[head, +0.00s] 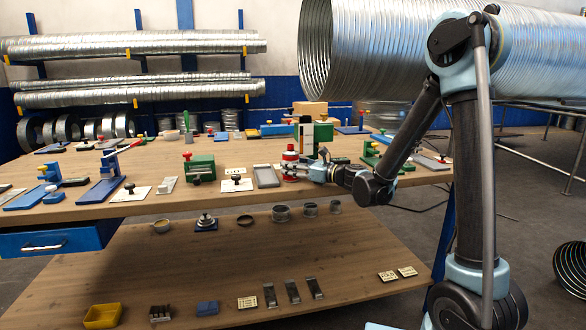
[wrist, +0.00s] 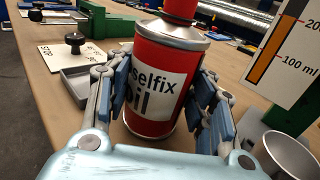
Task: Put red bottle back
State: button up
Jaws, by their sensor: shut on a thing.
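The red bottle (head: 290,155) is at the front edge area of the wooden workbench (head: 225,195) in the head view. In the wrist view the bottle (wrist: 158,85) is a red can with a white label, a silver shoulder and a red top. It stands roughly upright. My gripper (head: 300,170) reaches in from the right and is shut on the bottle. In the wrist view its blue-padded fingers (wrist: 163,95) flank the body on both sides. I cannot tell whether the bottle's base touches the bench.
Right of the bottle are a white board with a millilitre scale (wrist: 287,50) and a metal cup (wrist: 290,155). Left are a grey tray (wrist: 84,84), a black-knobbed plate (wrist: 75,50) and a green block (wrist: 70,22). A lower shelf (head: 190,270) holds small parts.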

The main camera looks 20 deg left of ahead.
jog(key=o, duration=1.2)
jog(key=shift+f, duration=0.1)
jog(key=shift+o, duration=0.2)
jog(key=v, duration=1.2)
